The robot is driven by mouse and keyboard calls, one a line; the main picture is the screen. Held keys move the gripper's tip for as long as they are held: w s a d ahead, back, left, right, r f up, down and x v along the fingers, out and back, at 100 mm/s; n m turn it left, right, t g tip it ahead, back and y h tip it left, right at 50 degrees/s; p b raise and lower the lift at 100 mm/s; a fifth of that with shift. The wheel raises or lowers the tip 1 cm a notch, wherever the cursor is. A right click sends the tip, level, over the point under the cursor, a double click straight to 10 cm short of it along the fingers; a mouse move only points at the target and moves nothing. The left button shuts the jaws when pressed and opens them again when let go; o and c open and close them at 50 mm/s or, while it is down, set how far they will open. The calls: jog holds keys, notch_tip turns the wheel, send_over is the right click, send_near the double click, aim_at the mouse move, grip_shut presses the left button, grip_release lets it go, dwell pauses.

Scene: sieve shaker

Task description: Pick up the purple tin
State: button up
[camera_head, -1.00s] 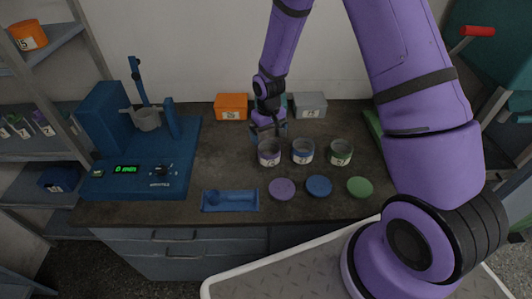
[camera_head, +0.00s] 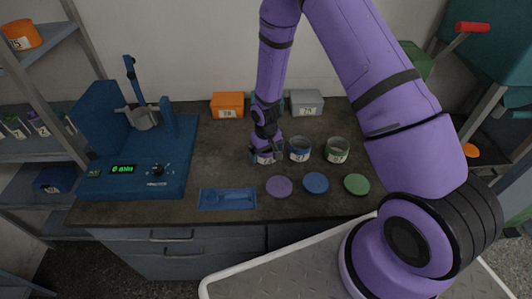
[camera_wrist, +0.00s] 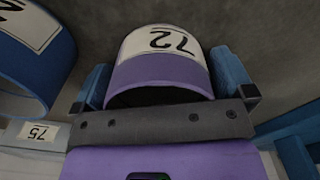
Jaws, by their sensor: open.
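The purple tin (camera_wrist: 165,70), with a purple band and a white label reading 72, stands on the dark bench. In the head view the purple tin (camera_head: 264,158) is largely hidden by my gripper (camera_head: 265,150), which is down around it. In the wrist view my gripper (camera_wrist: 165,92) is open, with one blue finger on each side of the tin. A small gap shows on the left; on the right the finger lies very close to it, and I cannot tell whether it touches.
A blue-banded tin (camera_head: 299,149) stands just right of the purple one, then a green-banded tin (camera_head: 337,150). Purple (camera_head: 279,187), blue (camera_head: 316,183) and green (camera_head: 357,184) lids lie in front. The blue shaker machine (camera_head: 140,150) stands left; orange (camera_head: 228,105) and grey (camera_head: 306,103) boxes stand behind.

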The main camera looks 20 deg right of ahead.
jog(key=c, duration=0.9)
jog(key=shift+o, duration=0.2)
jog(key=shift+r, duration=0.15)
